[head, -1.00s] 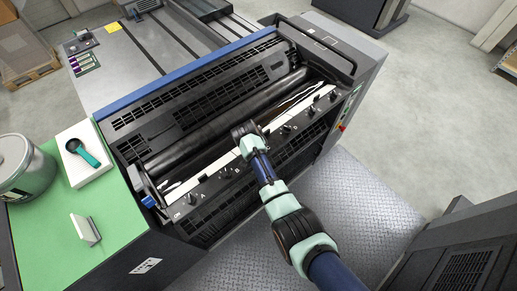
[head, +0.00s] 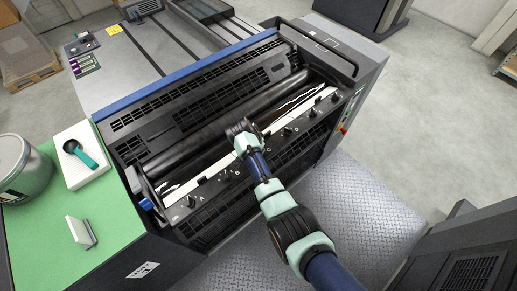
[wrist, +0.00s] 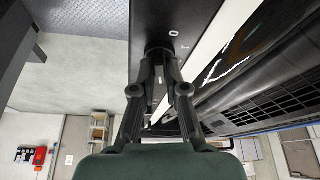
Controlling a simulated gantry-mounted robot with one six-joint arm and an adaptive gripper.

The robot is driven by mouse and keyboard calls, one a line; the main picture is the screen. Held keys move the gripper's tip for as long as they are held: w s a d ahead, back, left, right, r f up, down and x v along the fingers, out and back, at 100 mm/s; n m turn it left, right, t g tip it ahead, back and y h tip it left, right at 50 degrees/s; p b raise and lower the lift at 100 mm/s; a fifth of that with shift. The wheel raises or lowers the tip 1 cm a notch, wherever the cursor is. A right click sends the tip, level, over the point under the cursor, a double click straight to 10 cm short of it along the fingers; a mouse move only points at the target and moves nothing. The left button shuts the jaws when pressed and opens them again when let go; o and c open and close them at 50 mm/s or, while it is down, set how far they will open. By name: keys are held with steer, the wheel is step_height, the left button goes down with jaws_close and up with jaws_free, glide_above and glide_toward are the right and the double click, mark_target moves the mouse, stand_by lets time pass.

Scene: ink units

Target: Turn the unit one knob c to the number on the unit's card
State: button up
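The ink unit (head: 205,88) is a long black machine with rollers and a row of black knobs along its front rail, lettered in white. In the head view, my gripper (head: 238,128) is over the middle of the rail, and my arm hides the knob near the letter C. In the wrist view, my gripper's fingertips (wrist: 159,62) sit at either side of a dark round knob (wrist: 158,46), with white marks beside it. Whether they press on the knob is unclear. A small white card (head: 78,230) stands on the green top; no number is readable.
The green top (head: 115,205) also holds a grey tub (head: 22,170) and a teal-handled tool (head: 80,152) on a white block. Other knobs (head: 288,131) stand close along the rail. The treadplate floor (head: 365,210) in front is clear.

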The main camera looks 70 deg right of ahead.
steer(key=o, duration=0.4)
steer(key=shift+c, duration=0.2)
steer(key=s+v, duration=0.1)
steer(key=v, duration=1.1)
steer(key=shift+w, duration=0.45)
